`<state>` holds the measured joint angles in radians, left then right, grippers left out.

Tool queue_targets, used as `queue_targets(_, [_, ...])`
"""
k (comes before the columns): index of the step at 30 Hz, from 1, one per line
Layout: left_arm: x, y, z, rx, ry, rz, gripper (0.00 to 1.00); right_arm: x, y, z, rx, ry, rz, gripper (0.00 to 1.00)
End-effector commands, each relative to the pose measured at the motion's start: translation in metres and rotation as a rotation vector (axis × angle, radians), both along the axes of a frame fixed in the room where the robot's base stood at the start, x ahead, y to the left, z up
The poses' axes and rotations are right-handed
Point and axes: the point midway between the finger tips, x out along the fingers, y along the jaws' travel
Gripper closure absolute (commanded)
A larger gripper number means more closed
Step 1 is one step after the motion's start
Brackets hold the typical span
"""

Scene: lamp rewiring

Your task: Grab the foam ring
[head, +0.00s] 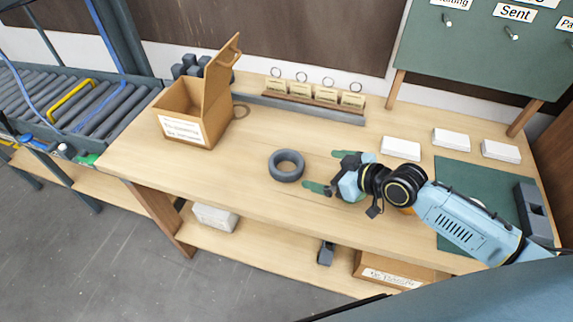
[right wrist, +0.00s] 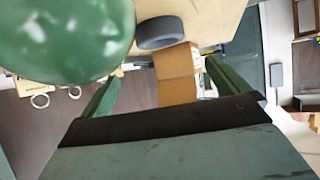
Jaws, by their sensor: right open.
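The foam ring (head: 285,177) is a thick dark grey ring lying flat near the middle of the wooden table. It also shows in the right wrist view (right wrist: 160,33), near the top, beyond the fingers. My right gripper (head: 322,170) is open, with its green fingers just right of the ring, pointing towards it. The ring is apart from the fingers. My left gripper is out of view.
An open cardboard box (head: 214,100) stands at the table's back left. A rack of tagged rings (head: 313,96) is along the back. White boxes (head: 401,148) and a green mat (head: 455,172) are at right. A glossy green rounded thing (right wrist: 65,40) fills the wrist view's upper left.

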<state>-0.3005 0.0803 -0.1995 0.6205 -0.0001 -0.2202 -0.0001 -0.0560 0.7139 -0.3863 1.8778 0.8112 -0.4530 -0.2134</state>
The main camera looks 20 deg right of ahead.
Motion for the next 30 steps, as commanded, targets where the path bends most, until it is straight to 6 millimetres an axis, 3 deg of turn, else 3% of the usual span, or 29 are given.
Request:
queue_targets(9, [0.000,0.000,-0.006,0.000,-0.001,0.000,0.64,0.043,0.029,-0.028,0.004,-0.001,-0.001,0.00])
queue_targets(30, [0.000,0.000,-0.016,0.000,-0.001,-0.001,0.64,0.092,0.063,-0.061,0.002,0.000,0.001,0.00])
